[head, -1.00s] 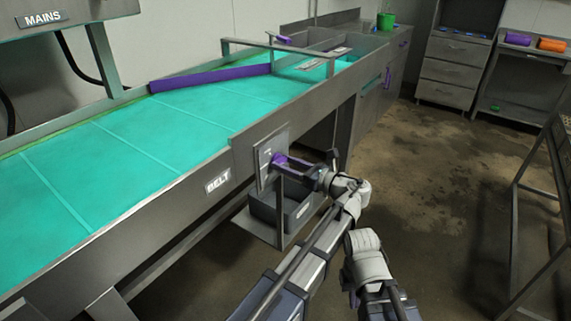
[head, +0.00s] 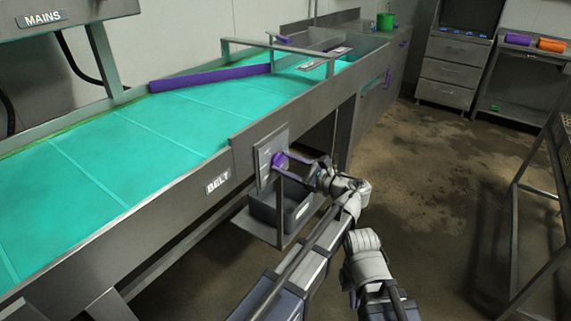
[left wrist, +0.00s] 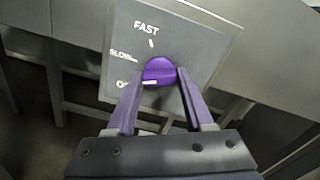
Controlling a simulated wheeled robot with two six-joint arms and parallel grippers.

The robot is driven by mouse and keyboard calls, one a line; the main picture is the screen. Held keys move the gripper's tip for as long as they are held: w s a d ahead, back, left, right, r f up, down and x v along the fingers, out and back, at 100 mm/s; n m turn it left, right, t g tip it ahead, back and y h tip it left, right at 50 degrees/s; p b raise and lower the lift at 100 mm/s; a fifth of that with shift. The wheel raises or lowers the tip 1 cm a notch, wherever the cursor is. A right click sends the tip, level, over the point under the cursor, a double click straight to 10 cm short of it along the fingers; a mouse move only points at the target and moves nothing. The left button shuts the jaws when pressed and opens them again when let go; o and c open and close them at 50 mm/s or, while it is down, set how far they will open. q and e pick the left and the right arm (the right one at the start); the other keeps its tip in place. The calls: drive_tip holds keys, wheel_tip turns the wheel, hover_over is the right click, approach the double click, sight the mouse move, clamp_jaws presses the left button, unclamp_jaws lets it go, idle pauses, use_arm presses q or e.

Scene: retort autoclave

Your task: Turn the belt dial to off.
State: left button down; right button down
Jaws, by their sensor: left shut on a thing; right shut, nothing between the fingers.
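The belt dial is a purple knob (left wrist: 160,70) on a grey plate (left wrist: 205,35) marked FAST, SLOW and a third word starting with O, partly hidden by a finger. In the head view the plate (head: 265,165) is on the side of the conveyor, right of the BELT label (head: 218,183). My left gripper (head: 284,164) is shut on the knob, one finger on each side, as the left wrist view (left wrist: 160,82) also shows. A white bar shows at the knob's lower edge, beside the O word. My right gripper is not in view.
The teal conveyor belt (head: 130,145) runs above the plate, with a purple bar (head: 210,77) across it. A grey bin (head: 282,212) sits on a low shelf under the dial. A metal rack stands at right; the floor (head: 440,170) between is clear.

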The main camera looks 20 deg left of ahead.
use_arm(q)
drive_tip(key=shift+n, duration=2.1)
drive_tip(key=shift+c, duration=1.4)
unclamp_jaws()
